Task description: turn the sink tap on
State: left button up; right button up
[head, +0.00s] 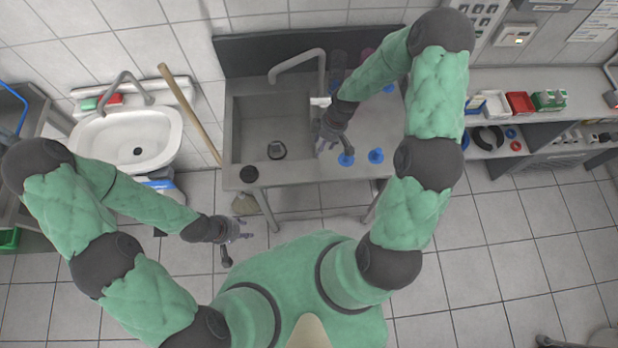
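The steel sink (232,130) stands at the back centre, with a grey gooseneck tap (300,60) curving over its basin. A small pale part (320,101) shows by the tap's base, next to my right forearm. My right gripper (326,142) is over the sink's right side, in front of the tap base. Its fingers are small and partly hidden, so I cannot tell whether it touches anything. My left gripper (235,238) hangs in front of the sink, over the floor, with its fingers apart and nothing between them.
A white washbasin (130,140) with its own tap (125,85) is at the left. A wooden stick (190,115) leans between basin and sink. Blue items (376,156) stand on the sink's right counter. A shelf bench (580,110) stands at the right.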

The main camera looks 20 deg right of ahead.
jog(key=s+a+f+m, duration=0.1)
jog(key=s+a, duration=0.1)
jog(key=s+a+f+m, duration=0.2)
jog(key=a, duration=0.1)
jog(key=s+a+f+m+y, duration=0.1)
jog(key=s+a+f, duration=0.1)
jog(key=shift+s+a+m, duration=0.15)
jog(key=shift+a+m, duration=0.05)
jog(key=shift+m, duration=0.2)
jog(key=shift+s+a+f+m, duration=0.3)
jog(key=shift+s+a+m, duration=0.1)
jog(key=shift+s+a, duration=0.15)
jog(key=shift+d, duration=0.1)
